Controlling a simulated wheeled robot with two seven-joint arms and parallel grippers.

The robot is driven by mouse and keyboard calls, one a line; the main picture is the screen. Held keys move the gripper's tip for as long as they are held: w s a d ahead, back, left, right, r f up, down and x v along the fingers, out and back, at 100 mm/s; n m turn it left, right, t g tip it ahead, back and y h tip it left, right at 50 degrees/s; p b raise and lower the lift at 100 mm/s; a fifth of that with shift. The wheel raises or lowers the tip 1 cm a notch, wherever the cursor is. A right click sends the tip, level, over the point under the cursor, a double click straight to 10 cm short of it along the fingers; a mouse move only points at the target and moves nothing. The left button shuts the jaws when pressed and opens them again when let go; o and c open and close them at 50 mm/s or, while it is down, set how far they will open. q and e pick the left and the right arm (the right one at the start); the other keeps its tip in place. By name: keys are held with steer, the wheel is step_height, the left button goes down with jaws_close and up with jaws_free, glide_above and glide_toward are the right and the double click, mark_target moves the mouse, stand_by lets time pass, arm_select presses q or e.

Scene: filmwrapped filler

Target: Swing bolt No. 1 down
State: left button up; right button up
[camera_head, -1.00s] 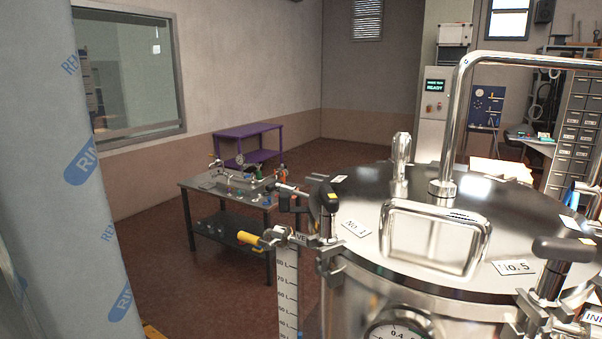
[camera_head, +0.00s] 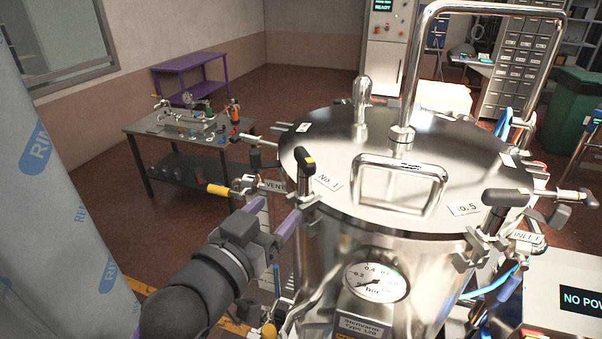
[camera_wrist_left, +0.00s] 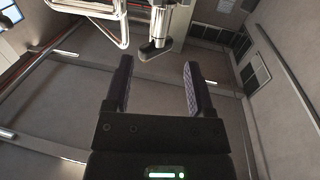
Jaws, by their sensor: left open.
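Bolt No. 1 (camera_head: 306,163) stands upright at the left front rim of the lid, next to the "No. 1" label (camera_head: 328,181). It has a black handle with a yellow-orange mark, and its lower end sits at a metal bracket. My left gripper (camera_head: 287,206) is open and empty, just below and left of the bolt, with its purple-padded fingers pointing up towards it. In the left wrist view, a black handle on a metal stem (camera_wrist_left: 153,49) lies just beyond the open left fingers (camera_wrist_left: 157,64), apart from them. My right gripper is not in view.
The steel vessel lid (camera_head: 340,140) carries a bent handle (camera_head: 400,190) and a tall pipe. Bolt No. 5 (camera_head: 505,198) stands at the right front. A yellow-handled vent valve (camera_head: 219,190) juts out left. A pressure gauge (camera_head: 376,282) is below the lid.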

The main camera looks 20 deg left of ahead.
mark_target(301, 186)
arm_select(q)
steer(key=w+b, duration=0.1)
steer(key=w, duration=0.2)
steer(key=w+d+b, duration=0.1)
steer(key=w, duration=0.2)
steer(key=w+d+b, duration=0.1)
steer(key=w+b, duration=0.1)
steer(key=w, duration=0.1)
steer(key=shift+w+f, duration=0.15)
steer(key=shift+w, duration=0.05)
jaws_close()
steer(key=shift+f, duration=0.1)
stand_by(0.9)
